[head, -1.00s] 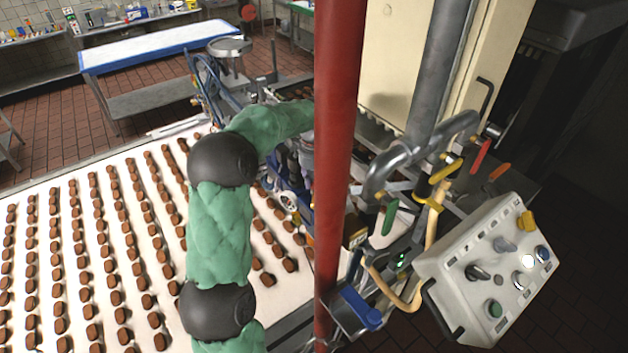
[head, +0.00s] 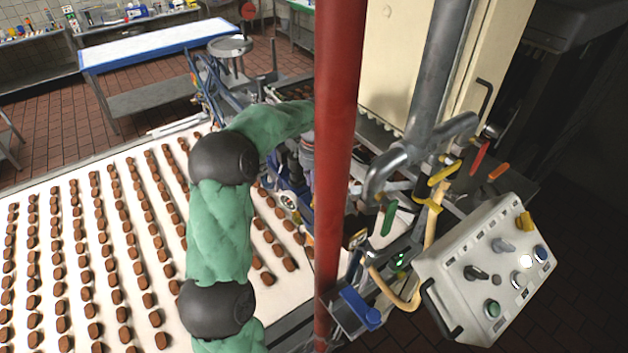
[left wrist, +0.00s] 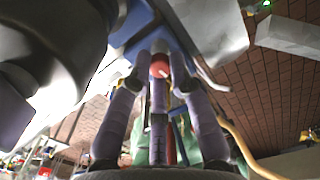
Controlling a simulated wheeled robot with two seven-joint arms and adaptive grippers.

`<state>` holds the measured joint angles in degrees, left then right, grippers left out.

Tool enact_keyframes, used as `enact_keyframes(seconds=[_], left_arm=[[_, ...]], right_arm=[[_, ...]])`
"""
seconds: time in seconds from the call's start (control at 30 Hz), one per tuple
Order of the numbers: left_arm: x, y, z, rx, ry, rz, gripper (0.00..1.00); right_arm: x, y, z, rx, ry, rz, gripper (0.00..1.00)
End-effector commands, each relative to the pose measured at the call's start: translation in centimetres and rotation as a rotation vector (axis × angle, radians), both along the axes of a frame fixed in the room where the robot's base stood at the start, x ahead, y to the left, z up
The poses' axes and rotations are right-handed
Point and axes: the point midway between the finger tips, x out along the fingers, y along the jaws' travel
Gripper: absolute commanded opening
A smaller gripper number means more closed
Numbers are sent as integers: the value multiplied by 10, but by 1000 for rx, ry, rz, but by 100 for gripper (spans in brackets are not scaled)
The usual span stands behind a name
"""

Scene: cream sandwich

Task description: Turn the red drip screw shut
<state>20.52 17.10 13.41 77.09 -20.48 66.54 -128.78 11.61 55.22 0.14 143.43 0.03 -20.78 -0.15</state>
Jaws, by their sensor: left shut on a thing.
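The red drip screw (left wrist: 160,68) shows in the left wrist view as a small round red head below a blue machine part. My left gripper (left wrist: 161,77) has its purple-grey fingers closed around the screw, one on each side and one in the middle below. In the head view my left arm reaches in over the belt toward the machine. Its gripper is mostly hidden behind the red post, and the screw cannot be made out there. My right gripper is in neither view.
A red vertical post (head: 337,150) stands close in front of the machine. A white belt (head: 70,185) with rows of brown biscuits lies left. A grey control box (head: 455,255) with knobs, a bent metal pipe (head: 390,165) and coloured levers are on the right.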

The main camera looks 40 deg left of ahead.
Motion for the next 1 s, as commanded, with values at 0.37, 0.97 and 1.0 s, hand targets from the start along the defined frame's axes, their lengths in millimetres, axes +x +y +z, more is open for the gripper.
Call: enact_keyframes(seconds=[0.37,0.97,1.0], left_arm=[[1,1,1,2,-4,-49,0],[0,0,1,1,-2,-48,45],[0,0,1,1,-2,-48,45]], right_arm=[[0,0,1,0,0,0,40],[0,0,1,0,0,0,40],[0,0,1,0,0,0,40]])
